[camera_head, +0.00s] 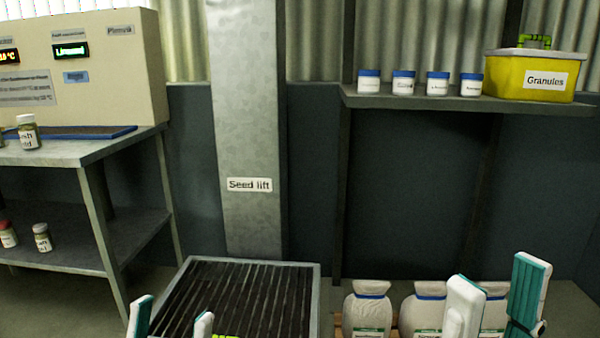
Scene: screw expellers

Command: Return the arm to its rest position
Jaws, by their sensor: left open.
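My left gripper (171,310) shows at the bottom edge, left of centre. Its two teal-and-white fingers stand apart with nothing seen between them, in front of the dark slatted grate (240,295). My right gripper (498,272) is at the bottom right. Its two fingers also stand apart, in front of the white sacks (367,309), and I see nothing held in it. Both arms are below the picture and hidden.
A grey metal table (100,150) with jars stands at the left under a beige control panel (85,65). The seed lift column (245,120) rises behind the grate. A wall shelf (420,101) holds several white jars and a yellow Granules box (510,83).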

